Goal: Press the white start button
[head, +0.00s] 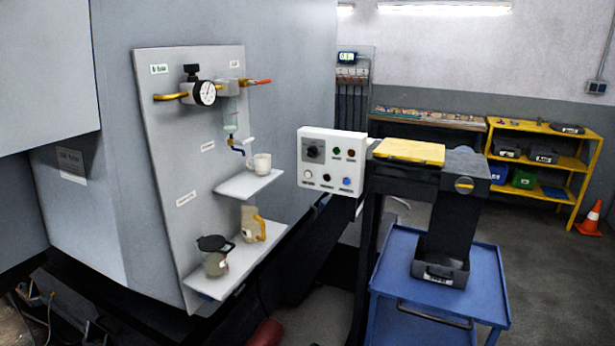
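A white control box (333,188) stands right of centre in the head view, its face turned toward me. A pale, white-looking round button (308,174) sits at the lower left of its face. A black button (326,177) and a blue button (346,182) are in the same lower row. The labels are too small to read. Nothing covers the box's face. Neither of my grippers shows in this view.
Left of the box, a grey panel (165,130) carries a gauge (205,93), valves and two shelves with a cup (262,163) and jugs. A yellow plate (409,151) lies right of the box. A blue cart (390,270) stands below. The space before the box looks clear.

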